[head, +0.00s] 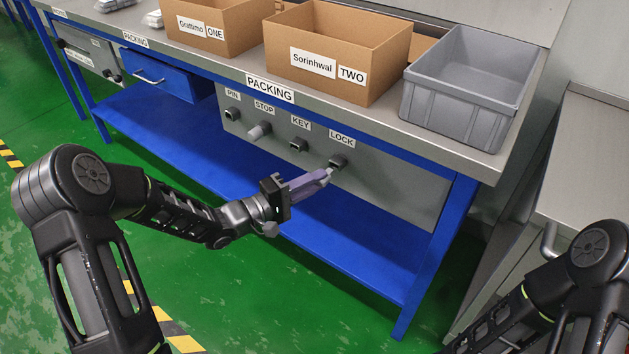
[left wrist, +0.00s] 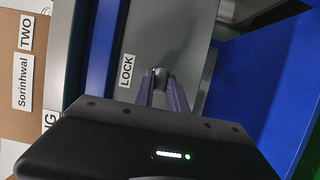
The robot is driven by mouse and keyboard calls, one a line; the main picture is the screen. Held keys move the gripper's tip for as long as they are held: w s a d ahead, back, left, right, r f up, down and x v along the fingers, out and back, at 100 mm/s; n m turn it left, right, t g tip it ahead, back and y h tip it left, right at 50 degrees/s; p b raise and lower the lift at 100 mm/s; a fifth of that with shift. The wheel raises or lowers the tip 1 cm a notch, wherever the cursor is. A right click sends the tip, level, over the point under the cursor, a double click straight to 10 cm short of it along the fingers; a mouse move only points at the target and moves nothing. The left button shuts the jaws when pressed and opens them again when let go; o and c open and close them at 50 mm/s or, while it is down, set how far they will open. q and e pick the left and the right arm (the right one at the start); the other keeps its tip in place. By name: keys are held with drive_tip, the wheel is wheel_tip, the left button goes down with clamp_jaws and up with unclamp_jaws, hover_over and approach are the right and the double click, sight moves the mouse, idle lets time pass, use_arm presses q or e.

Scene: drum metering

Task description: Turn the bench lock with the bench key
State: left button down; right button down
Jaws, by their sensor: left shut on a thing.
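The bench lock (head: 338,161) is a dark fitting under the LOCK label on the grey panel at the bench front. My left gripper (head: 326,174), with purple fingers, reaches it from the left. The fingers are shut on a small light-grey piece at the lock, which looks like the bench key (head: 330,169); the fingertips hide most of it. In the left wrist view, the fingertips (left wrist: 162,84) close around a dark rounded part in front of the panel beside the LOCK label. How deep the key sits cannot be told. The KEY fitting (head: 298,145) shows no key. My right gripper is out of view.
The panel also has a PIN fitting (head: 232,113) and a STOP fitting with a pale knob (head: 259,130). Cardboard boxes ONE (head: 208,38) and TWO (head: 381,78) and a grey crate (head: 449,112) stand on the bench top. A blue shelf (head: 200,133) runs below.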

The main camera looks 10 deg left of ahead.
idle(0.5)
use_arm(q)
drive_tip(key=shift+w+d, duration=0.35)
drive_tip(key=shift+w, duration=0.45)
drive_tip(key=shift+w+d, duration=0.3)
drive_tip(key=shift+w, duration=0.5)
drive_tip(key=c, duration=1.3)
unclamp_jaws()
drive_tip(key=shift+o, duration=0.2)
drive_tip(key=p+v, duration=0.1)
drive_tip(key=v, duration=0.7)
drive_tip(key=shift+p, duration=0.4)
drive_tip(key=shift+w, duration=0.1)
